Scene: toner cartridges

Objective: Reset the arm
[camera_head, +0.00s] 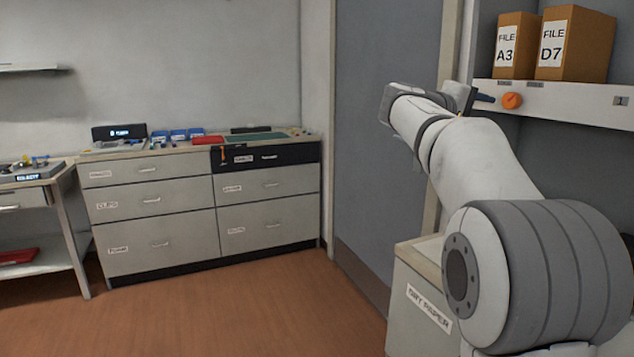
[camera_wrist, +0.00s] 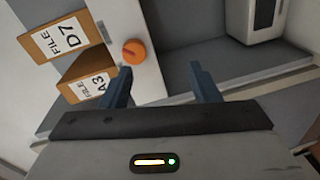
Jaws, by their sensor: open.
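My arm reaches up and away on the right side of the head view. Its gripper (camera_head: 482,97) points right, beside the shelf with an orange knob. In the wrist view my gripper (camera_wrist: 162,88) shows two blue fingers spread apart, with nothing between them. The orange knob (camera_wrist: 134,51) lies beyond the fingertips, nearer the left finger and apart from it. The same orange knob shows in the head view (camera_head: 512,100), just right of the gripper.
Two file boxes, A3 (camera_head: 515,45) and D7 (camera_head: 575,44), stand on the shelf (camera_head: 570,103). A labelled bin (camera_head: 412,303) stands below my arm. A drawer cabinet (camera_head: 190,208) is at the back wall, and a side table (camera_head: 60,190) at left. The floor (camera_head: 230,305) is clear.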

